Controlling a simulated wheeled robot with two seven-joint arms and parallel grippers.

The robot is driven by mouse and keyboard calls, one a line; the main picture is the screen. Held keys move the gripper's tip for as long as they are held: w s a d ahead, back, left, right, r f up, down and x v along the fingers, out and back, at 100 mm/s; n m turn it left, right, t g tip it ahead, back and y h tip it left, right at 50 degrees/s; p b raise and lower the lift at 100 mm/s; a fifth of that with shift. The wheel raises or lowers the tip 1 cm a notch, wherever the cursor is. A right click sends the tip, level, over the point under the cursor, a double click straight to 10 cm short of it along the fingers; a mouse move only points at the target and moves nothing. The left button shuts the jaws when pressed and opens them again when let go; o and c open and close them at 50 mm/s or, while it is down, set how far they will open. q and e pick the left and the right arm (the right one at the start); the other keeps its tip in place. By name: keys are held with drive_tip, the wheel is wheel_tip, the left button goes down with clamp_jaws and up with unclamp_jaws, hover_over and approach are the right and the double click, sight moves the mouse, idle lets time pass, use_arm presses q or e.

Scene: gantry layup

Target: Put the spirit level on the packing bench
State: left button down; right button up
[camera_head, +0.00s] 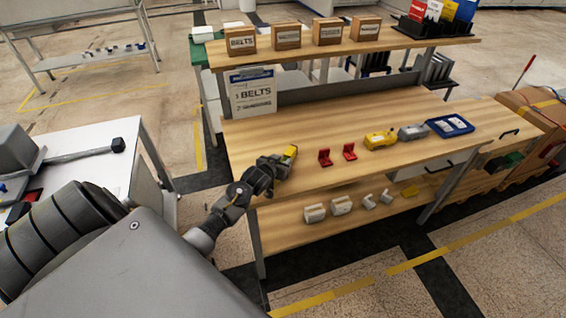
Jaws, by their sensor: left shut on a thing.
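The packing bench (322,183) is a wooden-topped bench with an upper shelf and a lower shelf. My left gripper (281,163) is over the left part of its top, near the front edge. It is shut on a small yellow thing (290,152), which looks like the spirit level. Most of that thing is hidden by the gripper, and I cannot tell whether it touches the bench top. My right gripper is not in view.
Two red holders (325,157), a yellow device (380,140), a grey device (412,132) and a blue tray (449,126) stand along the bench to the right. Bare wood lies between the sign and the red holders.

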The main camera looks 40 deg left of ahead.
use_arm(q)
drive_tip(key=shift+f, duration=0.25)
drive_tip(key=shift+s+f, duration=0.1)
drive_tip(key=c, duration=1.1)
unclamp_jaws()
drive_tip(key=shift+s, duration=0.1)
drive_tip(key=v, duration=1.2)
drive_tip(key=shift+b, duration=0.45)
